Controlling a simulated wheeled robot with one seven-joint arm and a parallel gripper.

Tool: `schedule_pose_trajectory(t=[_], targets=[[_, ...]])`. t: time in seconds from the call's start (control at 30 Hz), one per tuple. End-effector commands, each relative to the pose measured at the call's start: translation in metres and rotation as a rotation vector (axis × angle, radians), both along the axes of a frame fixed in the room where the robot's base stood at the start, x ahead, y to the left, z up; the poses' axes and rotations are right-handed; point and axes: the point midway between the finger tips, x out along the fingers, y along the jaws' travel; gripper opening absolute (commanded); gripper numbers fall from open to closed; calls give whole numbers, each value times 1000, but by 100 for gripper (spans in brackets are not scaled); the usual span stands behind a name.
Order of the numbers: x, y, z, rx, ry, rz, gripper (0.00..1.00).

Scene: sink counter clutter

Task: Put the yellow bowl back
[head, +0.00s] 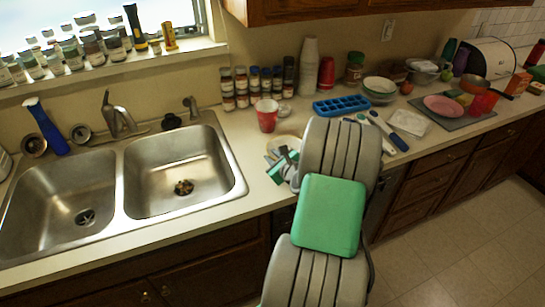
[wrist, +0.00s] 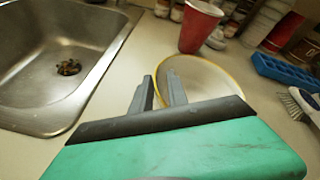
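The yellow bowl (wrist: 215,82) is pale inside with a yellow rim. It stands on the counter right of the sink. In the head view the bowl (head: 286,141) is partly hidden by my gripper and arm. My gripper (wrist: 160,88) is at the bowl's near left side in the wrist view, its two grey fingers apart with a gap between them. The left edge of the rim lies near that gap; I cannot tell whether a finger touches it. In the head view my gripper (head: 277,160) is low over the counter, just in front of the bowl.
A red cup (head: 267,115) stands close behind the bowl. A blue ice tray (head: 341,106) and brushes (head: 388,131) lie to the right. Spice jars (head: 258,84) line the wall. The double sink (head: 180,170) is on the left, with bare counter between it and the bowl.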

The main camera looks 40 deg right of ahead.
Motion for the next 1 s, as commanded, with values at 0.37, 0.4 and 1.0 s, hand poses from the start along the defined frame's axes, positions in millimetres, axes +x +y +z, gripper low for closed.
schedule_pose_trajectory(t=[0.37, 0.4, 1.0], targets=[[0, 0, 1, 0, 0, 0, 33], [0, 0, 3, 0, 0, 0, 33], [-104, 26, 45, -2, 0, -4, 33]])
